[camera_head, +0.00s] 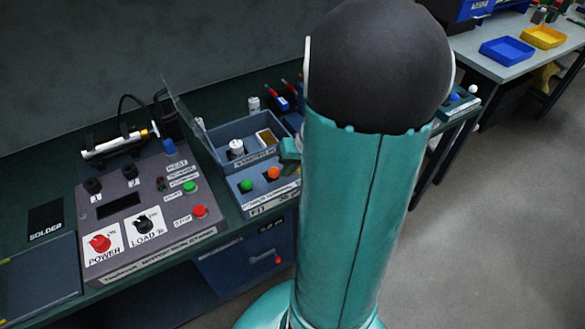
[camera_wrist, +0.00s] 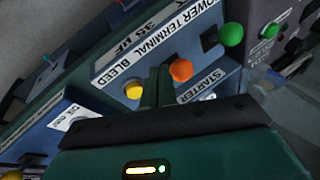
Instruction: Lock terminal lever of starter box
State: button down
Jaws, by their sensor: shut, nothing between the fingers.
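The blue starter box (camera_head: 267,203) stands on the bench in the head view, with a green button (camera_head: 246,185) and an orange button (camera_head: 273,173) on its front panel. The wrist view shows it close up, with a "STARTER" label (camera_wrist: 198,86), a "POWER TERMINAL" label (camera_wrist: 180,25), the orange button (camera_wrist: 181,70) and a yellow button (camera_wrist: 134,90). My gripper (camera_wrist: 157,76) is shut and empty, its fingertips over the panel between the yellow and orange buttons. Contact cannot be told. I cannot make out the terminal lever clearly. In the head view my arm hides the panel's right part.
A grey control console (camera_head: 150,205) with knobs and buttons stands left of the starter box. An open bin section (camera_head: 243,133) lies behind the buttons. A blue tray (camera_head: 507,51) and yellow tray (camera_head: 543,37) sit on another table.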

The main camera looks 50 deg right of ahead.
jog(key=shift+w+d+r+g+y, duration=0.15)
jog(key=shift+w+r+g+y, duration=0.2)
jog(key=shift+w+g, duration=0.4)
dwell(0.4)
jog(key=shift+w+d+r+g, duration=0.15)
jog(key=shift+w+g, duration=0.1)
jog(key=shift+g, duration=0.3)
jog(key=shift+w+r+g, duration=0.15)
jog(key=shift+w+g, duration=0.1)
jog(key=shift+g, duration=0.25)
jog(key=shift+w+d+r+m+g+y, duration=0.15)
jog(key=shift+w+m+g+y, duration=0.15)
jog(key=shift+w+g, duration=0.25)
jog(key=shift+w+d+r+m+g+y, duration=0.1)
jog(key=shift+w+m+g+y, duration=0.2)
jog(key=shift+g, duration=0.35)
jog(key=shift+w+d+g+y, duration=0.2)
jog(key=shift+w+g+y, duration=0.15)
jog(key=shift+w+g, duration=0.6)
jog(key=shift+s, duration=0.1)
jog(key=shift+r, duration=0.75)
jog(key=shift+s+d+r, duration=0.1)
jog(key=shift+d, duration=0.05)
